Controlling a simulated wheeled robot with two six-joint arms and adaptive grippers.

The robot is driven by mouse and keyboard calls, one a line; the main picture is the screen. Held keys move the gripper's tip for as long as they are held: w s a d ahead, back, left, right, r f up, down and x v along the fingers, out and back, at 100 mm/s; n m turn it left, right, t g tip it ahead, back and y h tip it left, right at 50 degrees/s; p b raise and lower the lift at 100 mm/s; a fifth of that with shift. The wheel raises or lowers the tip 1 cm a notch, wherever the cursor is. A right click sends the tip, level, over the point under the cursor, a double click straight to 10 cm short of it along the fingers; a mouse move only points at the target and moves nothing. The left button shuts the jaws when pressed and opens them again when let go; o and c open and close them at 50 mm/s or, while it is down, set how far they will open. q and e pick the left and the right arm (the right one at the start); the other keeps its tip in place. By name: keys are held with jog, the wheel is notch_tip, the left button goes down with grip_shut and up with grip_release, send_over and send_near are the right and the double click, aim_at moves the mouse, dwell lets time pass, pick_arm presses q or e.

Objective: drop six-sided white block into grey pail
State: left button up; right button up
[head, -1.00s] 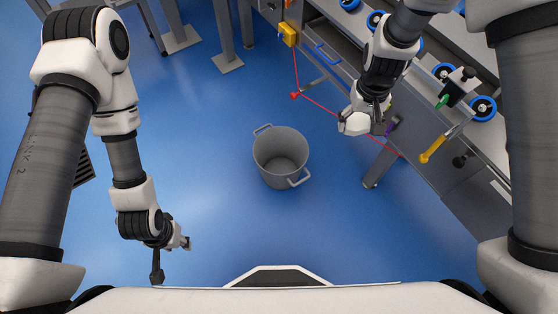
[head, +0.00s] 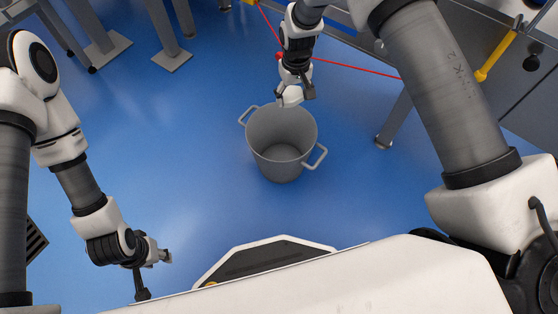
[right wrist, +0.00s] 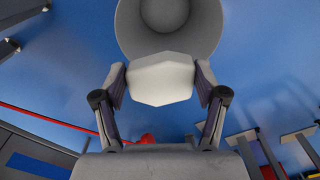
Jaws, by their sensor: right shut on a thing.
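The grey pail (head: 282,165) stands upright on the blue floor in the head view, with a handle on each side. It also shows at the top of the right wrist view (right wrist: 205,45), empty as far as I can see. My right gripper (head: 293,97) is shut on the six-sided white block (right wrist: 161,80), which sits between both fingers. In the head view the white block (head: 289,96) overlaps the pail's far rim. My left gripper (head: 155,275) hangs low at the left, apart from the pail; its fingers look spread and nothing shows between them.
A workbench (head: 490,120) stands at the right with a yellow-handled tool (head: 495,57). A red line (head: 350,70) runs behind the pail. Metal table legs (head: 165,40) stand at the far left. The floor around the pail is clear.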

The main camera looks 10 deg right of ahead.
pick_arm(q)
notch_tip(320, 180, down, 16)
jog(key=b, duration=1.1)
jog(key=shift+w+b, duration=0.35)
jog(key=shift+b, duration=0.05)
pick_arm(e)
notch_tip(320, 180, down, 19)
jog(key=w, duration=0.2)
jog(key=shift+w+a, duration=0.3)
jog(key=shift+w, duration=0.05)
jog(key=shift+r, duration=0.15)
jog(key=o, duration=1.1)
notch_tip(320, 180, up, 12)
